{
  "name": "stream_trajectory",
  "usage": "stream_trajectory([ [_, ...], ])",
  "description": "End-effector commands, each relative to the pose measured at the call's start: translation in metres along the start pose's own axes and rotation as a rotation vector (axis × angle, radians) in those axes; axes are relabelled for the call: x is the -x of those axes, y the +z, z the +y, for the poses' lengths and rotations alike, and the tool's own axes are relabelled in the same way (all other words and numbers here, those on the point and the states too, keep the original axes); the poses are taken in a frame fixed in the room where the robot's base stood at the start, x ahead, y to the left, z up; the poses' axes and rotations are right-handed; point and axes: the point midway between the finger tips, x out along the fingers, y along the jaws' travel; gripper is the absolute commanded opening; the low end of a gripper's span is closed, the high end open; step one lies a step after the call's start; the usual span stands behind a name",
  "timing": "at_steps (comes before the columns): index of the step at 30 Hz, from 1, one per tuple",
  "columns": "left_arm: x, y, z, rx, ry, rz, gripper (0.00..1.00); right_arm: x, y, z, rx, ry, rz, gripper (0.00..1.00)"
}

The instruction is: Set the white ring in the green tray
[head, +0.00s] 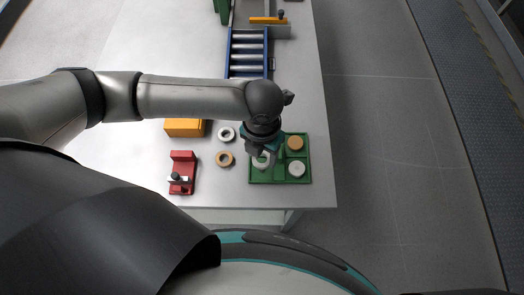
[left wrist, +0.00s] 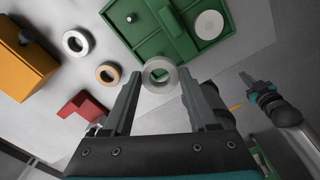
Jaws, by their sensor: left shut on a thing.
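A white ring (left wrist: 160,75) is between the fingers of my left gripper (left wrist: 158,84), which is shut on it. In the head view my left gripper (head: 262,153) and this ring (head: 261,162) are over the left part of the green tray (head: 267,180). I cannot tell how high the ring is above the tray floor. The tray also shows in the left wrist view (left wrist: 150,46). Its right compartments hold an orange disc (head: 295,142) and a white disc (head: 297,168). My right gripper (left wrist: 248,80) shows only in the left wrist view, and its jaw opening is unclear.
A second white ring (head: 226,134) and a tan ring (head: 225,158) lie left of the tray. An orange block (head: 184,128) and a red fixture (head: 183,160) stand further left. A blue-framed roller conveyor (head: 247,50) lies behind. The table edge is close right of the tray.

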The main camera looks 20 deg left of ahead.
Motion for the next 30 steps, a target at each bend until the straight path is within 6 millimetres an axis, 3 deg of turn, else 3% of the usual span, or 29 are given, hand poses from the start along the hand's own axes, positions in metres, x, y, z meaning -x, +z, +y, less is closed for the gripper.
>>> stream_trajectory([
  [13,-0.033,0.000,0.000,0.001,0.001,-0.001,0.05,-0.039,0.004,0.000,0.001,0.000,0.000,0.00],
  [21,-0.050,0.000,0.000,0.002,0.000,0.000,0.05,-0.047,0.005,-0.001,0.001,0.000,0.000,0.00],
  [30,-0.054,0.000,0.000,0.002,0.000,0.000,0.05,-0.048,0.005,0.000,0.001,0.000,-0.001,0.00],
])
